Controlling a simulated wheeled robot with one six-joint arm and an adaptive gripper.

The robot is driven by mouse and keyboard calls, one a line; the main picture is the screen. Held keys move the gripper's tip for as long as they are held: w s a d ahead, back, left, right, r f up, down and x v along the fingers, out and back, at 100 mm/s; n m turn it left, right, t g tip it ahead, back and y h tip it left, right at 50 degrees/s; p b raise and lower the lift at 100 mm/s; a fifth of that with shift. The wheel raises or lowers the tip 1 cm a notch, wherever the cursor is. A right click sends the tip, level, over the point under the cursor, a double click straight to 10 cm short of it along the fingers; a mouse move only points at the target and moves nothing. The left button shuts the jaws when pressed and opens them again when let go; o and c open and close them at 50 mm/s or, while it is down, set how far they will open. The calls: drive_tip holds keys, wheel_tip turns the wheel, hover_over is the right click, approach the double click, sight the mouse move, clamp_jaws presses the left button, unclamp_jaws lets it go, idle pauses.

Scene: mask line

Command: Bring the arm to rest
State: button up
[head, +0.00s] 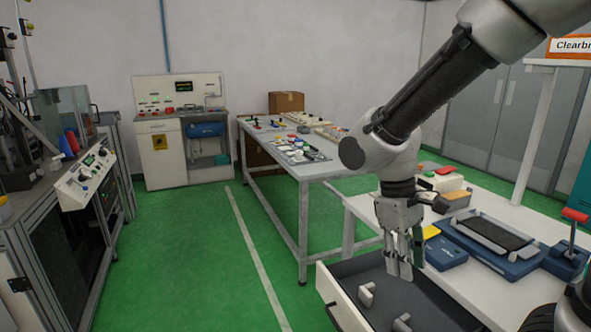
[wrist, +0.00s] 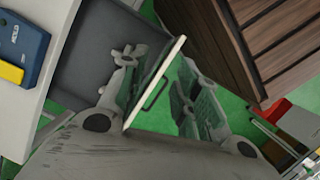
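My gripper (head: 406,268) points down over the open drawer (head: 345,310) of the white bench at the right. Its two fingers are apart, and nothing shows held between them. In the wrist view, my gripper (wrist: 156,80) also shows spread fingers. The pale front edge of the drawer (wrist: 163,72) runs through the gap between them, seen beyond or below. I cannot tell whether a finger touches the drawer. My arm reaches down from the upper right in the head view. Small grey parts (head: 366,294) lie in the dark drawer.
The white bench carries a blue box (head: 445,254) with a yellow top piece, a blue fixture (head: 490,245) and a red-handled press (head: 568,250). A long parts table (head: 310,170) stands behind. Green floor (head: 190,260) is open to the left. A brown wooden crate (wrist: 270,40) shows in the wrist view.

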drive_tip(key=s+d+r+m+t+y, duration=0.1)
drive_tip(key=s+d+r+m+t, duration=0.2)
drive_tip(key=d+r, duration=0.3)
drive_tip(key=s+d+r+m+t+y, duration=0.1)
drive_tip(key=s+d+r+m+t, duration=0.2)
drive_tip(key=d+r, duration=0.3)
drive_tip(key=s+d+m, duration=0.1)
drive_tip(key=d, duration=0.2)
drive_tip(key=shift+m, duration=0.3)
